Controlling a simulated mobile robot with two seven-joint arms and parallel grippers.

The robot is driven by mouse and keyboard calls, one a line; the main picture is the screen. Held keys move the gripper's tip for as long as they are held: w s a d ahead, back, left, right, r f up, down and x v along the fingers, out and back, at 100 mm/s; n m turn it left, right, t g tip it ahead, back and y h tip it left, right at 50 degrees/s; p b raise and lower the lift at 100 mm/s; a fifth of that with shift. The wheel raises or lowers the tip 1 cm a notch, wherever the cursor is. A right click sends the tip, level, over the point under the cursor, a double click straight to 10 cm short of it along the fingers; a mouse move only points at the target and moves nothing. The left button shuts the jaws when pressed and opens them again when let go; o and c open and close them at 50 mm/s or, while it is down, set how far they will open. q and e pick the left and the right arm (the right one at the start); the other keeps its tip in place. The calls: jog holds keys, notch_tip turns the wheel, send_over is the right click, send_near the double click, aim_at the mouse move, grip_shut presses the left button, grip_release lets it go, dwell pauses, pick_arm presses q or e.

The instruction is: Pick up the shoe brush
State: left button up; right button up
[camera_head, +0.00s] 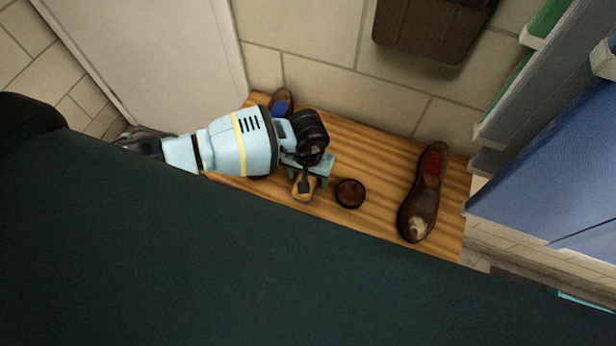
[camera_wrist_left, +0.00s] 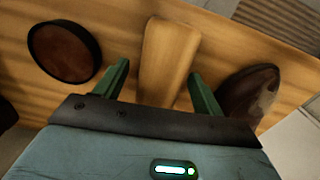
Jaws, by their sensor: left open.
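The shoe brush (camera_head: 303,193) has a light wooden back and lies on the wooden bench (camera_head: 385,158); in the head view my gripper partly covers it. In the left wrist view the brush (camera_wrist_left: 168,58) shows as a long tan block between the green fingers. My left gripper (camera_head: 308,182) is above the brush and open. Its fingers straddle the brush in the left wrist view (camera_wrist_left: 159,70), with a gap visible on each side. The brush's underside is hidden. My right gripper is not in view.
A round tin (camera_head: 350,193) of dark brown polish stands close beside the brush. A brown shoe (camera_head: 422,195) with a red insole lies at the bench's right end. Another shoe (camera_head: 281,102) with a blue insole is partly hidden behind my arm. A brown wall box (camera_head: 430,35) hangs behind.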

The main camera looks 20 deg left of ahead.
pick_arm(q)
jog(key=c, duration=1.1)
jog(key=shift+r, duration=0.5)
notch_tip(320, 180, up, 2)
jog(key=shift+w+r, duration=0.1)
jog(key=shift+r, duration=0.05)
jog(key=shift+s+r, duration=0.2)
jog(key=shift+s, duration=0.45)
jog(key=s+r, duration=0.1)
jog(key=s, duration=1.4)
jog(key=shift+d+r, duration=0.15)
